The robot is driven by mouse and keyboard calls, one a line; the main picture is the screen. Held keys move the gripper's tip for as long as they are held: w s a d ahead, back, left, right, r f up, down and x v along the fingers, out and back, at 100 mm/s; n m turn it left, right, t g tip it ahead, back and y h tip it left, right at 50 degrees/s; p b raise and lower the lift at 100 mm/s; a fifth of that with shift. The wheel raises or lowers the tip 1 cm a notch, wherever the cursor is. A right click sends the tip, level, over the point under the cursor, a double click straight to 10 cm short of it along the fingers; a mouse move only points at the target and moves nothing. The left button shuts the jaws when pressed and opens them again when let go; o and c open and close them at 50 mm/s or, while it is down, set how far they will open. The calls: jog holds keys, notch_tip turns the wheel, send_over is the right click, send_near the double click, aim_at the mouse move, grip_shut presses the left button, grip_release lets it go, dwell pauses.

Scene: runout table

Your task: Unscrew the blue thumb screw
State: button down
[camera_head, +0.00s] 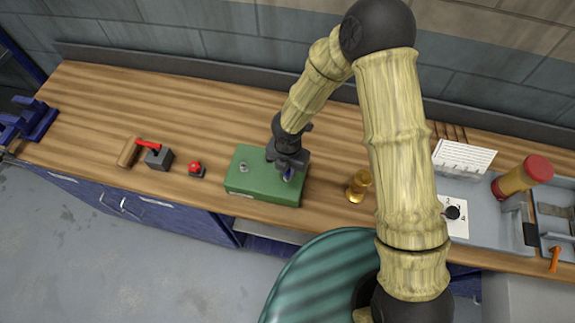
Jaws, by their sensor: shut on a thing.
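A green box-like block (250,186) sits near the front edge of the wooden table. The blue thumb screw (288,174) shows as a small patch of blue at the right part of the block's top, mostly hidden by my gripper. My gripper (287,170) points down over that part of the block and is shut on the blue thumb screw. A small grey fitting (243,167) stands on the left part of the block's top, apart from my gripper.
Left of the block are a red knob (195,168), a dark block with a red handle (158,157) and a wooden cylinder (129,152). A brass piece (358,186) stands to the right. Farther right are a grey tray (481,222) and a red-capped cylinder (522,177). The table behind the block is clear.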

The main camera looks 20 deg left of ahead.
jog(key=n+p, duration=0.2)
jog(key=shift+r+n, duration=0.25)
jog(key=shift+n, duration=0.15)
jog(key=shift+n+p, duration=0.4)
jog(key=shift+n, duration=0.1)
jog(key=shift+f+n, duration=0.25)
jog(key=shift+n, duration=0.15)
jog(key=shift+r+n+p, duration=0.25)
jog(key=shift+n+p, duration=1.4)
jog(key=shift+n, duration=0.35)
jog(key=shift+f+n, duration=0.25)
jog(key=shift+n, duration=0.05)
